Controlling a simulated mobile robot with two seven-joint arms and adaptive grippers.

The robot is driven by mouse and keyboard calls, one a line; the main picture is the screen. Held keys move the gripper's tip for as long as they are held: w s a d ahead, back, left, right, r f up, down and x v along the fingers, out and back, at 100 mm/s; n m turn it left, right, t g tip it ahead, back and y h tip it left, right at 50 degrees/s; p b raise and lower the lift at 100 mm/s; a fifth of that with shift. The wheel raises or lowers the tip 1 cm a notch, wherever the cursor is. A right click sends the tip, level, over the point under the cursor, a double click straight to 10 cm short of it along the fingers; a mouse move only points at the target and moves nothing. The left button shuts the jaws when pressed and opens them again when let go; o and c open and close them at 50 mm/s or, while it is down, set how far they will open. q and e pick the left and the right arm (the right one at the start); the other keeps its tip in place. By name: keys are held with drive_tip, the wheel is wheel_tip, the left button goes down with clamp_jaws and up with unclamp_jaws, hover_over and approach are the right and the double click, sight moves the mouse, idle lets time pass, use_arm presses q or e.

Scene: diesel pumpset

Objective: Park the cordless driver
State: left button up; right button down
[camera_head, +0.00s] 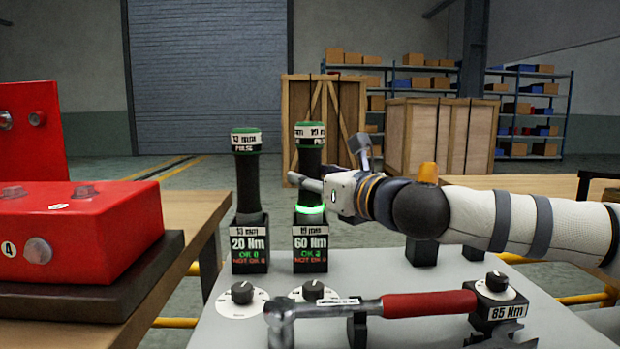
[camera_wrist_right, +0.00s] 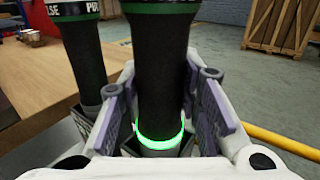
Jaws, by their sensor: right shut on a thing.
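Two upright black cordless drivers with green-rimmed tops stand in black holders on the grey bench. The 19 mm driver (camera_head: 310,155) is in or just at the 60 Nm holder (camera_head: 310,244), with a green ring lit at its lower end. My right gripper (camera_head: 322,188) is shut on its body from the right; in the right wrist view (camera_wrist_right: 160,110) the fingers flank the driver on both sides. The 13 mm driver (camera_head: 248,180) stands in the 20 Nm holder (camera_head: 249,246) to the left. How deep the held driver sits is hard to tell. My left gripper is not in view.
A red-handled torque wrench (camera_head: 430,303) lies on supports at the bench front, near an 85 Nm block (camera_head: 503,305). Dials (camera_head: 242,291) sit before the holders. A red machine (camera_head: 85,230) stands on the left table. Crates and shelves are far behind.

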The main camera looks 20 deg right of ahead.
drive_tip(key=shift+f+b, duration=0.35)
drive_tip(key=c, duration=1.1)
unclamp_jaws()
drive_tip(key=shift+f, duration=0.15)
drive_tip(key=v, duration=1.2)
drive_tip(key=shift+r, duration=0.25)
